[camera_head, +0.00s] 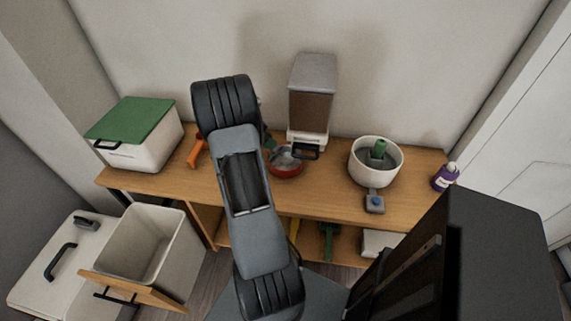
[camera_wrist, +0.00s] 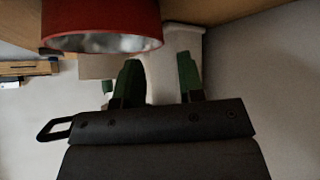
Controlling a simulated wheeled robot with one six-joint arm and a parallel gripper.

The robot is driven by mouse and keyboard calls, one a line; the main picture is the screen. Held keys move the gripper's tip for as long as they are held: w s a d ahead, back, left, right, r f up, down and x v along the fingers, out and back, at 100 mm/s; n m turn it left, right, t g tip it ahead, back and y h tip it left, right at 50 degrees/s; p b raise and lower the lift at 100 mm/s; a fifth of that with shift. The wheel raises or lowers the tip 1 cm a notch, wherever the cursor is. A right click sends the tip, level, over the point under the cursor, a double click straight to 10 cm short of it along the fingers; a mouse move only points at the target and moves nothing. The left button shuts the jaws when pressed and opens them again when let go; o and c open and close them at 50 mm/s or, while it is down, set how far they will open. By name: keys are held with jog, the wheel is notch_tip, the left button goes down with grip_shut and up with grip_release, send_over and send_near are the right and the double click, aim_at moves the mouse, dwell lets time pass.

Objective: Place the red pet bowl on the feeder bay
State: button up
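The red pet bowl (camera_head: 286,168) with a shiny metal inside sits upright on the wooden bench, just in front of the feeder. In the wrist view its red wall (camera_wrist: 100,18) fills the upper left, close to the fingers. The feeder (camera_head: 312,97) has a grey lid, a brown-filled hopper and a white base; the base's dark front part (camera_head: 307,152) is beside the bowl. My gripper (camera_wrist: 160,80) has its green fingertips apart with nothing clearly between them. In the head view my arm hides most of the gripper; a bit of green shows left of the bowl.
A white pot (camera_head: 362,165) with a green-handled item stands right, near a purple bottle (camera_head: 445,177). A green-lidded box (camera_head: 136,133) and an orange tool (camera_head: 197,152) are left. An open bin (camera_head: 150,243) stands on the floor. Some bench front is clear.

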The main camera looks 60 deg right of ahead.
aim_at(286, 161)
jog(key=x, duration=0.4)
jog(key=shift+s+f+b, duration=0.1)
jog(key=shift+f+b, duration=0.1)
jog(key=shift+b, duration=0.2)
jog(key=shift+c, duration=0.3)
grip_shut()
